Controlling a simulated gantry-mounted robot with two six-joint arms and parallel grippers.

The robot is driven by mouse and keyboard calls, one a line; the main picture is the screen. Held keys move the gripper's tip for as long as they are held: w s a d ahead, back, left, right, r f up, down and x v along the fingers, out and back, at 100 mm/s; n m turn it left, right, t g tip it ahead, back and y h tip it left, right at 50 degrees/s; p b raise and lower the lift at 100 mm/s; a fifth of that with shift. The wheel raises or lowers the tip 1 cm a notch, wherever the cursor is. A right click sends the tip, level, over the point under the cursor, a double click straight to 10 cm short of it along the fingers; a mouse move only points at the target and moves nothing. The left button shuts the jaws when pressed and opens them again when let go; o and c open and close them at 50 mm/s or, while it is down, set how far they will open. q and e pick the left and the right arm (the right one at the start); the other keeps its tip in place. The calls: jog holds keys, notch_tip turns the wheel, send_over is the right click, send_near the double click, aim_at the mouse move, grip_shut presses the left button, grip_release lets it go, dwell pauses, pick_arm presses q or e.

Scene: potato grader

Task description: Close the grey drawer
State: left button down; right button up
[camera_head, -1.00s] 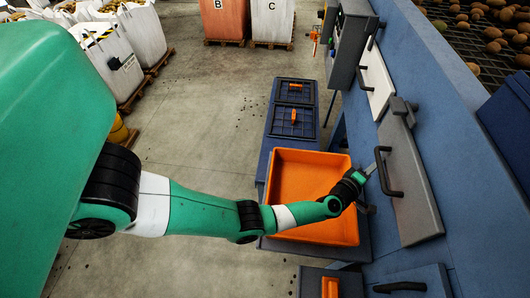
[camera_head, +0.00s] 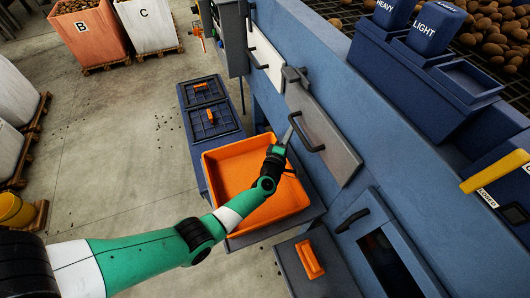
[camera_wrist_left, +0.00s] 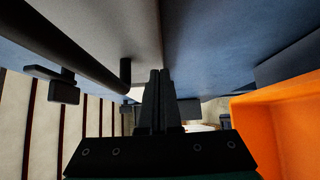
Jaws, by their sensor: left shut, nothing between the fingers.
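The grey drawer (camera_head: 318,128) is a flat grey front with a black bar handle, set on the sloping blue machine wall. How far it stands out is hard to tell. My left gripper (camera_head: 289,135) is shut and empty, close to the left of the handle. In the left wrist view the shut fingers (camera_wrist_left: 158,92) point along the grey front (camera_wrist_left: 135,30), with the black handle (camera_wrist_left: 70,50) at upper left. I cannot tell whether the fingers touch the front. My right gripper is not in view.
An orange bin (camera_head: 225,160) lies under my left forearm. A white drawer front (camera_head: 266,62) is beyond the grey one, and a blue front (camera_head: 352,222) with a dark opening is nearer. Dark blue lidded boxes (camera_head: 203,90) stand past the bin. Open floor lies left.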

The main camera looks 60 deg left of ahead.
pick_arm(q)
jog(key=a+p+v, duration=0.1)
jog(key=p+v, duration=0.2)
jog(key=v, duration=0.8)
jog(key=shift+s+f, duration=0.15)
jog(key=shift+s, duration=0.35)
